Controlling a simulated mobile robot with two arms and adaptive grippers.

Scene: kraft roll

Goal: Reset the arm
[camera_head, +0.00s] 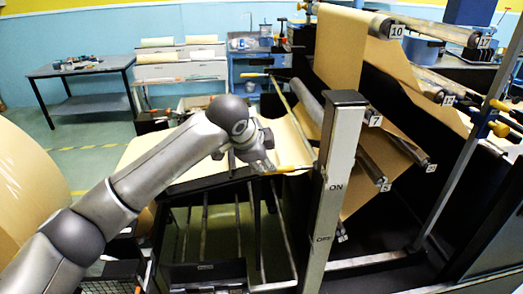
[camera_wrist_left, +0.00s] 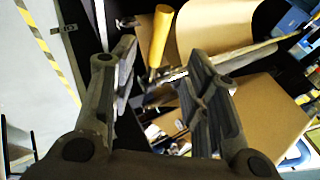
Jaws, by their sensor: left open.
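My left arm (camera_head: 150,180) comes in from the left in the head view and reaches over the machine's black frame. My left gripper (camera_head: 262,165) is at its end, beside a yellow handle (camera_head: 292,169) near the post marked ON and OFF (camera_head: 330,200). In the left wrist view the two fingers of the left gripper (camera_wrist_left: 163,72) stand apart with nothing held between them. The yellow handle (camera_wrist_left: 158,38) shows just beyond the fingertips, and I cannot tell whether it touches them. My right gripper is not in view.
Brown kraft paper (camera_head: 340,50) hangs over numbered rollers on the right. A large paper roll (camera_head: 25,190) stands at the left edge. A dark workbench (camera_head: 85,70) and a shelf of rolls (camera_head: 180,65) are at the back. Open floor (camera_head: 85,150) lies between them and the machine.

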